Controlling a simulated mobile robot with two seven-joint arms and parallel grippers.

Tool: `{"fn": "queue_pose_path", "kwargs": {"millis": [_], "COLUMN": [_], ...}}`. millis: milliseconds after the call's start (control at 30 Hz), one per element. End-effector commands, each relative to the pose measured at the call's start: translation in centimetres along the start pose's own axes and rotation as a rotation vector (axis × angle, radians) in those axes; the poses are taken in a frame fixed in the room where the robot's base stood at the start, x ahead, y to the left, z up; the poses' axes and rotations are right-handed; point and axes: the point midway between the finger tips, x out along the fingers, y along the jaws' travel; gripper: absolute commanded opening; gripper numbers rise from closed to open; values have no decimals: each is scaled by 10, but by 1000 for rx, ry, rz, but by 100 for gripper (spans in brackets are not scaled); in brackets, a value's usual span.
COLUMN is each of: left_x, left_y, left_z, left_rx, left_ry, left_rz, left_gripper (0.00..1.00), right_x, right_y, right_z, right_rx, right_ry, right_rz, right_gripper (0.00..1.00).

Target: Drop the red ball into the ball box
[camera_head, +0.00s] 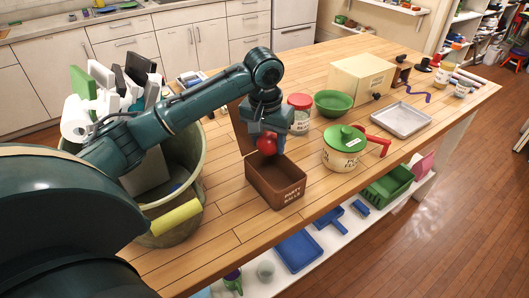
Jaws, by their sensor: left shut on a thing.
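The red ball (267,144) is held in my left gripper (267,138), which points down and is shut on it. The ball is above the back part of the ball box (276,190), a brown open box with "PARTY BALLS" lettering on its front. The box stands on the wooden counter near its front edge, with a brown flap or panel upright behind it. The ball looks apart from the box floor, which is partly hidden. My right gripper is not in view.
A cream pot with a green lid (344,147) and red handle stands right of the box. A red-lidded jar (299,115), green bowl (333,103) and metal tray (401,120) are behind. A large bin (190,160) is at left. Bare counter (222,218) lies left of the box.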

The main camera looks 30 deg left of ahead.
Motion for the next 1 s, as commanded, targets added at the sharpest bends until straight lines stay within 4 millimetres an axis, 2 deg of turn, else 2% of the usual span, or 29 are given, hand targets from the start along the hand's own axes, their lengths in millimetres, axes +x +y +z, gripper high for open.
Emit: {"fn": "queue_pose_path", "kwargs": {"millis": [500,900,933,1000], "left_x": [51,58,58,58], "left_y": [0,0,0,0], "left_z": [6,7,7,7], "left_rx": [-1,0,0,0], "left_ry": [0,1,1,1], "left_rz": [-1,-1,-1,-1], "left_gripper": [27,27,50,56], "right_x": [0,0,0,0], "right_y": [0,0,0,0], "right_z": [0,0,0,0], "right_rx": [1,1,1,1], "right_ry": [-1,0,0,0], "right_rz": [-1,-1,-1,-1], "right_gripper": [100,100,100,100]}}
